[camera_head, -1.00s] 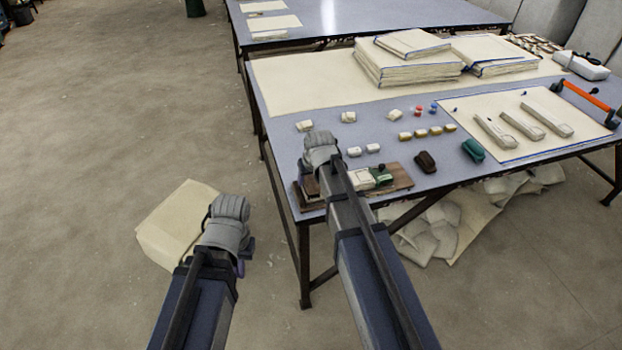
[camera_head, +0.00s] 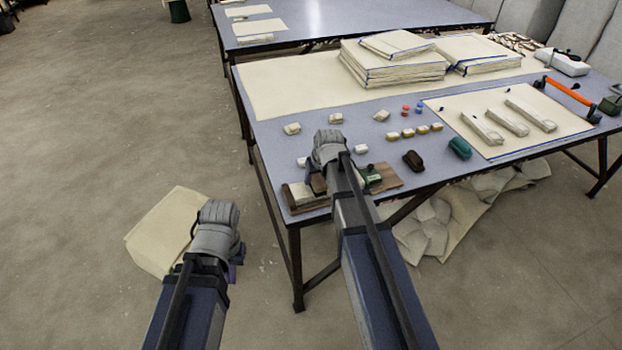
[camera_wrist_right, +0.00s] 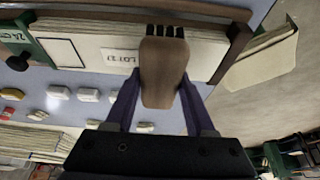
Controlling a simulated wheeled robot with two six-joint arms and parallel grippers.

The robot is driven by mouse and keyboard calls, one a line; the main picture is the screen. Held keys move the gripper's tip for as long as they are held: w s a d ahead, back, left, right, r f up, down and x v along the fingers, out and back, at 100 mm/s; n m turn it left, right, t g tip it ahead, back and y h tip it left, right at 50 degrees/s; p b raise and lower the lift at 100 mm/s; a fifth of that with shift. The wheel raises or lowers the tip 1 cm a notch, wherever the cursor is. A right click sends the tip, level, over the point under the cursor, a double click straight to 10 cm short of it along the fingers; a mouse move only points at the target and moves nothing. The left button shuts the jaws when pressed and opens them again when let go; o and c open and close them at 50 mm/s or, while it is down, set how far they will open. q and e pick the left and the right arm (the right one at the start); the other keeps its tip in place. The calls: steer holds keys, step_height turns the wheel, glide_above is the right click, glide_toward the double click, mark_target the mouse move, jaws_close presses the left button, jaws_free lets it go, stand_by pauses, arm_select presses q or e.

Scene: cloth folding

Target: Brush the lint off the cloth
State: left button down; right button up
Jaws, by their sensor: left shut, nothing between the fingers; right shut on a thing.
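My right gripper (camera_head: 314,178) is over the near left corner of the grey-blue table. In the right wrist view, its purple fingers are shut on a brown wooden block-like piece (camera_wrist_right: 163,78) with dark slots or bristles at its far end, probably the brush. This piece overlaps a cream slab in a wooden frame (camera_wrist_right: 85,50), labelled "LOT 27". My left gripper (camera_head: 217,230) is shut and empty, low and left of the table; its fingertips are mostly hidden. A flat cream cloth (camera_head: 440,103) lies on the table's right, with several folded strips. I cannot make out lint.
Stacked cream cloths (camera_head: 392,68) stand at the back on a long cream sheet (camera_head: 285,88). Small blocks, a dark brown piece (camera_head: 413,160) and a green piece (camera_head: 459,148) lie near the front edge. An orange-handled tool (camera_head: 568,90) is at right.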

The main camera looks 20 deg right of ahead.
mark_target(297, 187)
steer(key=shift+d, duration=1.35)
steer(key=shift+f, duration=0.1)
steer(key=shift+a, duration=2.2)
steer(key=shift+a, duration=0.1)
steer(key=shift+s+a, duration=0.15)
steer(key=shift+a, duration=1.8)
